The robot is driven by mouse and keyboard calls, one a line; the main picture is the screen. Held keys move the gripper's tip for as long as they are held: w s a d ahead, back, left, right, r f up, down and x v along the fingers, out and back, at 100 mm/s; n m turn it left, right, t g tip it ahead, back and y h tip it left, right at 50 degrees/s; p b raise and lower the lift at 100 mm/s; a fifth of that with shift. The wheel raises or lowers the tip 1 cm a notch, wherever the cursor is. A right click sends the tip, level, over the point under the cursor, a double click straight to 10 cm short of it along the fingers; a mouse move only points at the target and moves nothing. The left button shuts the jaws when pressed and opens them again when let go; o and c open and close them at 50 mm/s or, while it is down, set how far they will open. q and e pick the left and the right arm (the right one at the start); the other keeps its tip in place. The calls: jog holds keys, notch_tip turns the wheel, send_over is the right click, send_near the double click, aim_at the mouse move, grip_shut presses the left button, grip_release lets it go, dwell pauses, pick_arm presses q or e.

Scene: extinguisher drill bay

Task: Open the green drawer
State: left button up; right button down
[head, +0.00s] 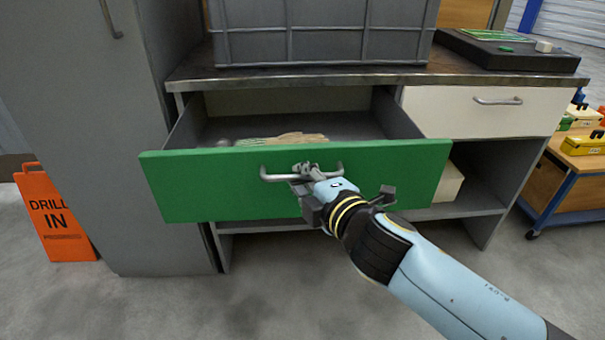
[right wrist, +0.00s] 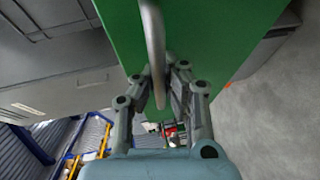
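The green drawer (head: 205,188) is pulled well out of the bench, its inside showing behind the green front. A beige and green item (head: 285,139) lies inside. The metal bar handle (head: 275,178) is on the middle of the front. My right gripper (head: 306,172) is at the handle, its fingers closed around the bar. In the right wrist view the handle (right wrist: 153,40) runs between the two fingers (right wrist: 160,85), with the green front (right wrist: 215,35) beyond. My left gripper is out of view.
A grey crate (head: 320,40) stands on the bench top (head: 400,75) above the drawer. A white drawer (head: 450,108) is shut to the right. A tall grey cabinet (head: 110,150) and an orange sign (head: 55,215) are at left. The floor in front is clear.

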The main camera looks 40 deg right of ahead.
jog(key=shift+r, duration=0.1)
jog(key=c, duration=1.6)
grip_release()
jog(key=shift+c, duration=0.2)
jog(key=v, duration=1.2)
jog(key=s+d+f+m+g, duration=0.1)
jog(key=s+f+m+g, duration=0.2)
jog(key=f, duration=1.2)
jog(key=s+d+f+m+g, duration=0.1)
jog(key=s+f+m+g, duration=0.2)
jog(key=f, duration=1.1)
jog(key=s+f+m+g, duration=0.3)
jog(key=s+f, duration=0.2)
jog(key=s, duration=0.4)
jog(key=s+d+f+m+g+y, duration=0.1)
jog(key=s+f+m+g, duration=0.2)
jog(key=s+f, duration=0.3)
jog(key=s+d+f+m+g, duration=0.1)
jog(key=s+f+m+g, duration=0.2)
jog(key=s, duration=0.9)
notch_tip(320, 180, down, 3)
jog(key=shift+s+r+y, duration=0.2)
jog(key=shift+s+y, duration=0.1)
